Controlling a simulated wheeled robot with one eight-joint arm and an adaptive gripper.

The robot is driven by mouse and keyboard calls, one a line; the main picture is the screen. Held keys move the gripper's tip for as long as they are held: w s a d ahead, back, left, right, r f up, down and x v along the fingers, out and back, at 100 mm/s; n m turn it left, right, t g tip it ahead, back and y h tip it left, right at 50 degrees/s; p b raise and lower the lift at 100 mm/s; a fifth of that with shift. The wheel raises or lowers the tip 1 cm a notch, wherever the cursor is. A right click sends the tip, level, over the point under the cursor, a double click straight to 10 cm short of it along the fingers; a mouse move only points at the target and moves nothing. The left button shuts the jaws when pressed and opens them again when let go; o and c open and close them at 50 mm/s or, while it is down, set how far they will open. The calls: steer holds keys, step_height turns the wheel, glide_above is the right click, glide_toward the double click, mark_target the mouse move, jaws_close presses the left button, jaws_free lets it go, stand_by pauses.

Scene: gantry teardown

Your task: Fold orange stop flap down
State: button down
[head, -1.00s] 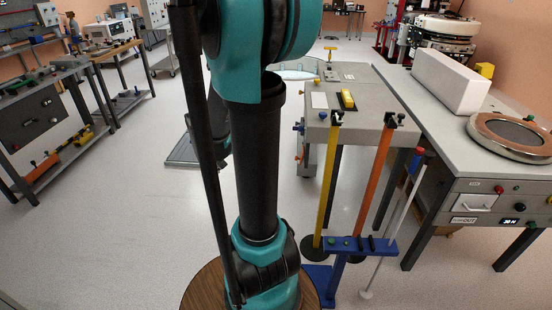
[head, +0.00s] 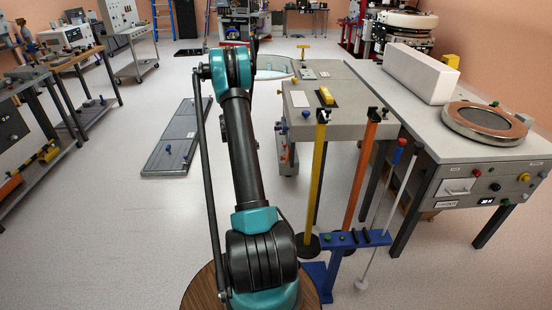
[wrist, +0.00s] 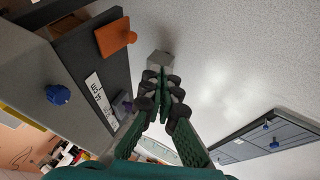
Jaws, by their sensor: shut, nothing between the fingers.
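The orange stop flap (wrist: 115,37) shows in the wrist view as a small orange plate on the edge of a dark panel (wrist: 88,70). It sticks out from the panel's edge at upper left. My gripper (wrist: 160,84) is shut and empty, with its fingers pressed together, to the right of and below the flap in the picture, apart from it. A small grey block (wrist: 160,60) shows just beyond the fingertips; I cannot tell whether they touch it. In the head view my gripper is hidden behind my arm, and I cannot make out the flap clearly.
A blue knob (wrist: 58,95) and a white label (wrist: 98,98) are near the flap. The grey bench (head: 345,115) stands right of my arm, with yellow (head: 315,185) and orange (head: 360,170) poles before it. A grey panel (head: 180,138) lies on the floor at left.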

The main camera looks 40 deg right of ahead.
steer(key=d+f, duration=1.2)
steer(key=shift+s+d+m+h, duration=0.2)
steer(key=shift+s+m+h, duration=0.05)
steer(key=shift+m+h, duration=0.05)
steer(key=shift+s+d+f, duration=0.25)
steer(key=shift+d+f, duration=0.15)
steer(key=shift+f, duration=0.25)
